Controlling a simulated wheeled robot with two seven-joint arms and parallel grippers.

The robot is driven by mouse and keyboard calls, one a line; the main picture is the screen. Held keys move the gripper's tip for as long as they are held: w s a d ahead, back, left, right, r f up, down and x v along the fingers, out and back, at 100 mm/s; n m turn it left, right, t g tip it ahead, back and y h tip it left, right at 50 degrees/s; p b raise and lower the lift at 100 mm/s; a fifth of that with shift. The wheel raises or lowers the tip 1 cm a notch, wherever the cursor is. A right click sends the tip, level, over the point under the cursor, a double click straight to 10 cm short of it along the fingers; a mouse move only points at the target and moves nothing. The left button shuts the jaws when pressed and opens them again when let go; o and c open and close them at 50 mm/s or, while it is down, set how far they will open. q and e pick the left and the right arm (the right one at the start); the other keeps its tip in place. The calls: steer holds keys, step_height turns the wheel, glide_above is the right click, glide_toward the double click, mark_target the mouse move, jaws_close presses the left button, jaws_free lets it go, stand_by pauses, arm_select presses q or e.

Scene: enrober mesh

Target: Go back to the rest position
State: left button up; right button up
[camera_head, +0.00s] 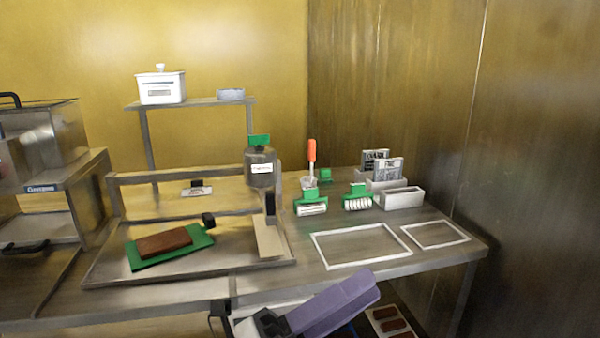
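A brown slab (164,244) lies on a green board (140,263) in the steel tray (220,272). Green-handled tools (311,204), white bins (403,199) and white frames (360,245) stand on the table's right. A metal machine (45,150) stands at left.

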arm_select(q)
steer(key=w+a+f+n+t+y, duration=0.1)
steer(key=a+f+n+t+y, duration=0.45)
steer(key=f+n, duration=0.55)
steer(key=w+a+f+n+t+y, duration=0.25)
steer(key=a+f+n+y, duration=0.55)
steer(key=n, duration=0.4)
steer(key=s+a+f+n+g+y, duration=0.3)
steer(key=s+a+f+n, duration=0.1)
steer(key=s+f, duration=0.5)
steer(key=s+a+f+n+g+y+p, duration=0.1)
steer(key=s+a+f+n+g+y, duration=0.2)
steer(key=s+f, duration=0.6)
step_height(320, 180, down, 3)
steer(key=a+n, duration=0.2)
steer(key=n, duration=0.1)
steer(key=shift+n, duration=0.3)
